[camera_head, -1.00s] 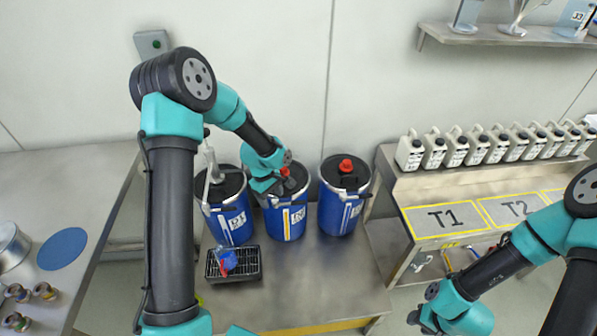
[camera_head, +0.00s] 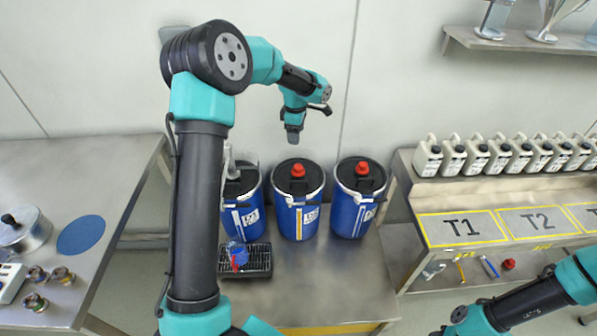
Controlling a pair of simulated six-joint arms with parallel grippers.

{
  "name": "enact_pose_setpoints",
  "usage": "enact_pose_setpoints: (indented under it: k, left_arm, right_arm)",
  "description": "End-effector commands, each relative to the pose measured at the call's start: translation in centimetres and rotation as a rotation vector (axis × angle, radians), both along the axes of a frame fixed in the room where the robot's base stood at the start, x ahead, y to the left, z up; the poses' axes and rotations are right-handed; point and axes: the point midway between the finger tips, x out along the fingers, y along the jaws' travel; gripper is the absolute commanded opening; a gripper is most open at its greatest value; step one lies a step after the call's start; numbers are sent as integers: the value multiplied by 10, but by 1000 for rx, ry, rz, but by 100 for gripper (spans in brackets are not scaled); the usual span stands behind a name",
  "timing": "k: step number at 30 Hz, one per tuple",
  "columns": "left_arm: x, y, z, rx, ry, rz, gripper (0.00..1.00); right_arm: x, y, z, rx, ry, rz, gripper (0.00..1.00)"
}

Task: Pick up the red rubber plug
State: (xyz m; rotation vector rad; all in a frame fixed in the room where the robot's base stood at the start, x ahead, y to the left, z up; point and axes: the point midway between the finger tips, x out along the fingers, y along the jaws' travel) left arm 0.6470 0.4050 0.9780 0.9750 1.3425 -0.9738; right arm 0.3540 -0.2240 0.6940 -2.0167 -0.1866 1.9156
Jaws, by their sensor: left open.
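A red rubber plug (camera_head: 298,170) sits upright on the black lid of the middle blue drum (camera_head: 298,221). A second red plug (camera_head: 362,168) sits on the lid of the right blue drum (camera_head: 350,216). My left gripper (camera_head: 293,134) is above the middle drum's plug, pointing down, open and apart from it, with nothing held. My right arm comes in at the lower right; its gripper (camera_head: 446,329) is mostly cut off at the bottom edge, so its jaws cannot be judged.
A left blue drum (camera_head: 243,220) carries a grey pump. A black grated tray (camera_head: 258,262) with a blue and red item stands in front of it. A small red object (camera_head: 509,264) lies below the T1 bench (camera_head: 458,229). The steel table (camera_head: 325,285) front is clear.

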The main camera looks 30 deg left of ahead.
Motion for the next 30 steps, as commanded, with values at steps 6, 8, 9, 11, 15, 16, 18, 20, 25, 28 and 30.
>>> enact_pose_setpoints:
  k: [6,8,9,11,15,16,18,20,25,28,30]
  left_arm:
    - [-1,0,-35,-2,5,0,65]
    - [-1,0,-45,-1,4,0,65]
    - [0,0,-52,-1,3,0,65]
    - [0,0,-62,-1,3,-1,65]
    - [0,0,-86,-1,4,-1,65]
    - [0,0,-91,-1,4,-1,65]
    - [0,0,-101,-1,3,0,65]
    - [0,0,-108,-2,2,0,65]
    - [1,0,-115,-1,0,-1,65]
    - [1,0,-115,-1,0,-1,65]
    - [1,0,-115,-1,0,-1,65]
  right_arm:
    - [0,0,0,0,0,0,43]
    - [0,0,0,0,0,0,43]
    - [0,0,0,0,0,0,43]
    - [0,0,0,0,0,0,43]
    - [0,0,0,0,0,0,43]
    - [0,0,0,0,0,0,43]
    - [0,0,0,0,0,0,43]
    - [0,0,0,0,0,0,43]
    - [0,0,0,0,0,0,43]
    - [0,0,0,0,0,0,43]
    - [0,0,0,0,0,0,43]
